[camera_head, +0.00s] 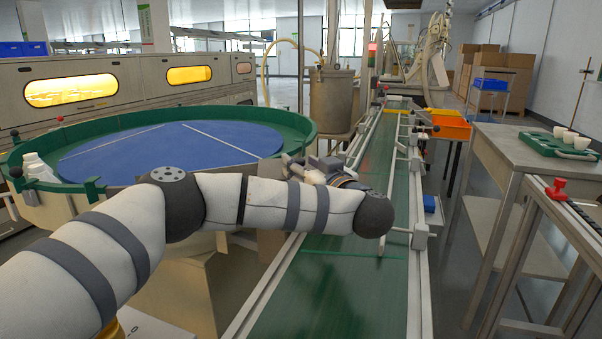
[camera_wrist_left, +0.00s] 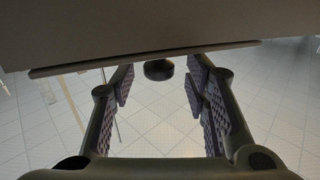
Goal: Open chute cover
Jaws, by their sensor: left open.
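My left gripper (camera_head: 305,168) is at the end of my white arm, between the round blue table and the green conveyor; my wrist hides part of it. In the left wrist view its two padded fingers stand apart, so the gripper (camera_wrist_left: 158,82) is open and empty. A dark round knob (camera_wrist_left: 158,69) shows between the fingertips, just under the lower lip of a grey-brown panel (camera_wrist_left: 140,35). I cannot tell whether the fingers touch the knob. I cannot say for sure that this panel is the chute cover. My right gripper is not in view.
The green conveyor (camera_head: 330,300) runs away from me. The round blue table (camera_head: 170,152) with its green rim is on the left, with white bottles (camera_head: 38,168) at its edge. A grey bench (camera_head: 500,150) with a green tray (camera_head: 545,145) stands right. An orange bin (camera_head: 450,126) is behind.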

